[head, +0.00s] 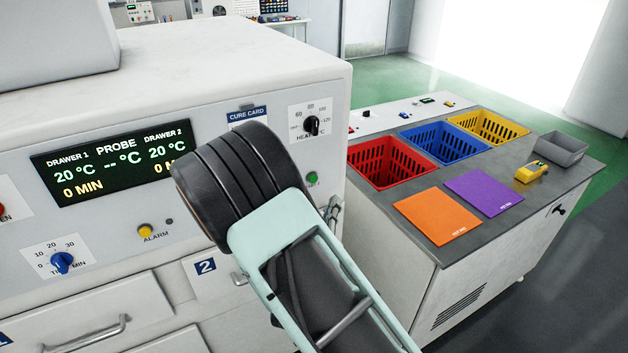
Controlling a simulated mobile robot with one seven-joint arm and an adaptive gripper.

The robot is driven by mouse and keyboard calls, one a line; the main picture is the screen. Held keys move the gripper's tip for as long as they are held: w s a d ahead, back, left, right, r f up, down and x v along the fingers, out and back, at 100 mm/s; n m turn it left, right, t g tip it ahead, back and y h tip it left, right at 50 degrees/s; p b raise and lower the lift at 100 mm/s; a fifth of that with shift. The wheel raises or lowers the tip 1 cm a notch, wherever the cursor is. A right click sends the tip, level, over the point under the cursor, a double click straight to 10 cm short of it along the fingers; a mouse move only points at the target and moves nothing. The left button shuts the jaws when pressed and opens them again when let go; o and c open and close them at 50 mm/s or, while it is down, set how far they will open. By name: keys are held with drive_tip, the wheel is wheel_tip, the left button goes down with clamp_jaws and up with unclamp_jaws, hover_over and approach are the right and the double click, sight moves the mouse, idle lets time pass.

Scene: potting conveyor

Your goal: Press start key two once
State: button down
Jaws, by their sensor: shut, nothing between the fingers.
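The white machine's front panel (110,228) fills the left and middle of the head view. A small green round button (312,178) shows at the panel's right end, just right of my arm; its label is too small to read, so I cannot tell whether it is start key two. A plate marked 2 (206,267) is on the front below. My arm's dark wrist and pale green link cover part of the panel between the alarm button and the green button. My gripper is hidden behind the wrist.
The panel also carries a display (115,163), a yellow alarm button (145,230), a blue timer knob (62,262) and a black heat knob (311,125). Drawer handles (85,333) stick out below. A bench with red (350,157), blue and yellow crates stands at right.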

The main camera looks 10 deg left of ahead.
drive_tip(key=w+a, duration=0.4)
drive_tip(key=w, duration=0.2)
drive_tip(key=shift+b, duration=0.3)
idle(1.3)
drive_tip(key=shift+w+a, duration=0.2)
drive_tip(key=shift+w, duration=0.1)
drive_tip(key=shift+w+a, duration=0.25)
drive_tip(key=shift+w, duration=0.1)
idle(0.6)
idle(0.4)
drive_tip(key=shift+s+d, duration=0.45)
drive_tip(key=shift+s, duration=0.25)
drive_tip(key=shift+s+d+p, duration=0.25)
drive_tip(key=shift+s+d, duration=0.45)
drive_tip(key=shift+s, duration=0.35)
drive_tip(key=shift+s+d+p, duration=0.25)
drive_tip(key=shift+s+d, duration=0.45)
drive_tip(key=shift+s, duration=0.35)
